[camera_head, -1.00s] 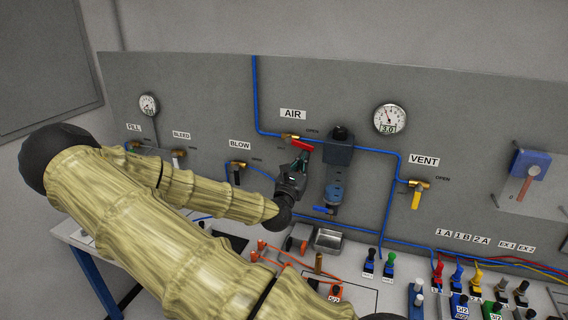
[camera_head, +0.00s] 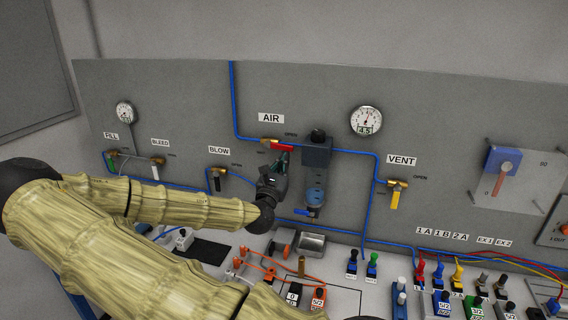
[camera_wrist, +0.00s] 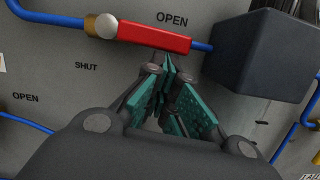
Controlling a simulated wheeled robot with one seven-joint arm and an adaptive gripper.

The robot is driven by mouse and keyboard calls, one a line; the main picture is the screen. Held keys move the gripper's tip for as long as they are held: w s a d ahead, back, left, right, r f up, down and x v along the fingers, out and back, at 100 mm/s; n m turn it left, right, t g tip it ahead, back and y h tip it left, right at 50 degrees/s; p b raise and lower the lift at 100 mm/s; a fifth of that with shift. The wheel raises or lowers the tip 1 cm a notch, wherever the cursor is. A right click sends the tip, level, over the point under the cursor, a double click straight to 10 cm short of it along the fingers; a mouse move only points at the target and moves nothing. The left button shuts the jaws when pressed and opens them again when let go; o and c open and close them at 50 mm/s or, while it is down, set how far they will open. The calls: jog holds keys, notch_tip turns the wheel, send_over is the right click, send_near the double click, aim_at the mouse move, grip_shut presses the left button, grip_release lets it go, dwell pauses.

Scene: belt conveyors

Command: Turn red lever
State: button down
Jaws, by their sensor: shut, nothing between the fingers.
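The red lever (camera_head: 282,147) sits on a brass valve under the AIR label (camera_head: 271,118) on the grey panel. In the wrist view the red lever (camera_wrist: 155,34) lies nearly in line with the blue pipe, just below the word OPEN; SHUT is printed lower left. My gripper (camera_head: 281,160) is just below the lever, its teal-padded fingers shut with nothing between them. In the wrist view my gripper (camera_wrist: 168,66) has its fingertips close under the lever's right half; I cannot tell whether they touch it.
A dark regulator block (camera_head: 316,153) stands close right of the lever. The pressure gauge (camera_head: 366,121) reads about 4.5. Yellow VENT (camera_head: 396,199) and black BLOW (camera_head: 217,181) levers flank the area. A bench with several coloured valves and tubes lies below.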

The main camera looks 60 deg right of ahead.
jog(key=shift+f, duration=0.1)
jog(key=s+a+f+b, duration=0.1)
jog(key=a+f+b, duration=0.5)
jog(key=a, duration=0.3)
jog(key=shift+s+a+f+b, duration=0.15)
jog(key=shift+a+b, duration=0.15)
jog(key=shift+b, duration=0.45)
dwell(0.4)
